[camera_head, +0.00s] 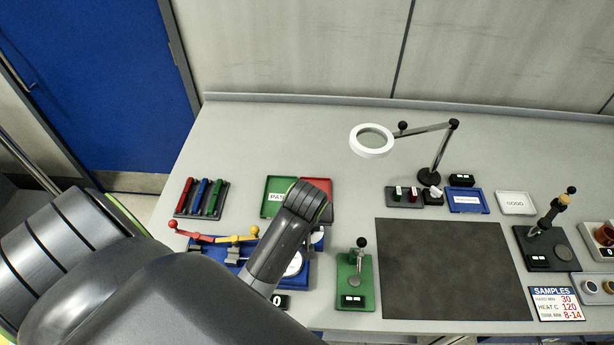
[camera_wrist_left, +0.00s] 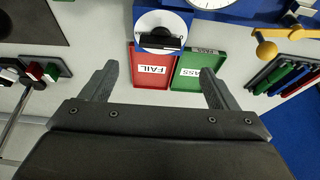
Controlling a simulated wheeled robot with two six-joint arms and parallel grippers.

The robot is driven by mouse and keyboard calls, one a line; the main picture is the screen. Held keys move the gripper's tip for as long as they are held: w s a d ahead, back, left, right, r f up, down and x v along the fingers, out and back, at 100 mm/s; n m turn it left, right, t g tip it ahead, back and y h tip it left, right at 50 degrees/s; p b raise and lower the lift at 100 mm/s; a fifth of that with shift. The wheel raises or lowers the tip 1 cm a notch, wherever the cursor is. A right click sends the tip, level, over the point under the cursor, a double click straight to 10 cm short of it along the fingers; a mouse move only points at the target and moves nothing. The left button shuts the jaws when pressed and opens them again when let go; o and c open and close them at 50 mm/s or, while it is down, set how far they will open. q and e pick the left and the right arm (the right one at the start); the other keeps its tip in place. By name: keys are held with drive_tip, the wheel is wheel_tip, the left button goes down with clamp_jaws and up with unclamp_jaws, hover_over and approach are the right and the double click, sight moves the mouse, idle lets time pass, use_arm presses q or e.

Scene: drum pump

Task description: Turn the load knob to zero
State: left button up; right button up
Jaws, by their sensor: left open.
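A round white dial with a black bar-shaped knob (camera_wrist_left: 162,42) sits on a blue base at the top of the left wrist view. I take it to be the load knob. My left gripper (camera_wrist_left: 158,82) is open and empty, with its fingers wide apart; the knob is beyond the fingertips, between them in the picture, not touched. In the head view my left arm covers much of the blue pump unit (camera_head: 212,250), and I cannot make out the gripper or the knob there. My right gripper is in neither view.
The red FAIL tray (camera_wrist_left: 152,88) and green PASS tray (camera_wrist_left: 190,68) lie beside the knob. Red and yellow levers (camera_head: 236,239) rise from the blue unit. A green stand (camera_head: 354,292) is to its right, near the dark mat (camera_head: 450,270). A magnifier lamp (camera_head: 372,141) stands behind.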

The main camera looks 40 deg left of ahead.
use_arm(q)
drive_tip(key=v, duration=0.9)
drive_tip(key=shift+b, duration=0.3)
drive_tip(key=shift+w+f, duration=0.1)
